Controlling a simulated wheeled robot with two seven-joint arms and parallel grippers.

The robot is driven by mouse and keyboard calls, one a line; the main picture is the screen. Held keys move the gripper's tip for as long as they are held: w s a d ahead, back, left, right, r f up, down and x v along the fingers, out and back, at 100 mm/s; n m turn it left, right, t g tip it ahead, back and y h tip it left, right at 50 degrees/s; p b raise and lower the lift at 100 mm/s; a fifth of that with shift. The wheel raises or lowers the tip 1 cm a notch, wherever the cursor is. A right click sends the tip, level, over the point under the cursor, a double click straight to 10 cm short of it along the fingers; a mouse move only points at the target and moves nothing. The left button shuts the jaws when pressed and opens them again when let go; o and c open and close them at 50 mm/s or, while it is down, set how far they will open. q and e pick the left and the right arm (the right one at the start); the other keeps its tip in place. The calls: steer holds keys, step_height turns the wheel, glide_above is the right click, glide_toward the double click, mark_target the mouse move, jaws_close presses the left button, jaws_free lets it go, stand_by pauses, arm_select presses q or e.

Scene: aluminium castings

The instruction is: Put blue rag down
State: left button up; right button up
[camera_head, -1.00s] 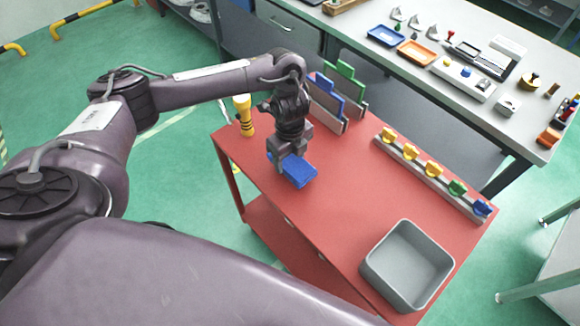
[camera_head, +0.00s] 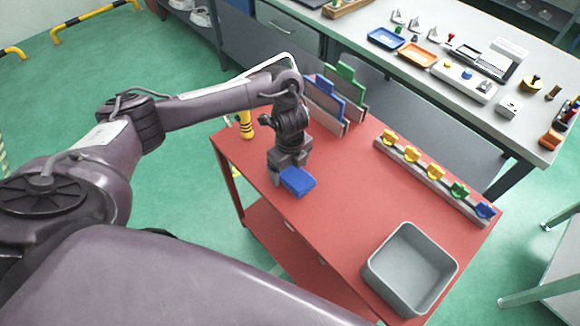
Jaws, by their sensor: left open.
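The blue rag (camera_head: 299,181) is a small folded blue block on the red cart top (camera_head: 335,205), near its left edge. My left gripper (camera_head: 286,176) points down right at the rag's far left side. It is open, and its fingers are partly hidden by the rag and the gripper body. I cannot tell whether a finger still touches the rag. My right gripper is not in view.
A grey bin (camera_head: 410,268) stands at the cart's near right corner. A rack with yellow, green and blue clips (camera_head: 435,178) runs along the right edge. Blue and green upright boards (camera_head: 327,98) and a yellow-black tool (camera_head: 245,122) stand at the back.

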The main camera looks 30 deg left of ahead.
mark_target(288, 170)
arm_select(q)
steer(key=shift+f+b, duration=0.4)
steer(key=r+p, duration=0.1)
steer(key=r, duration=0.1)
steer(key=r+p, duration=0.1)
steer(key=r, duration=0.2)
steer(key=r+p, duration=0.1)
steer(key=r, duration=0.2)
steer(key=shift+a+r, duration=0.1)
steer(key=shift+a, duration=0.25)
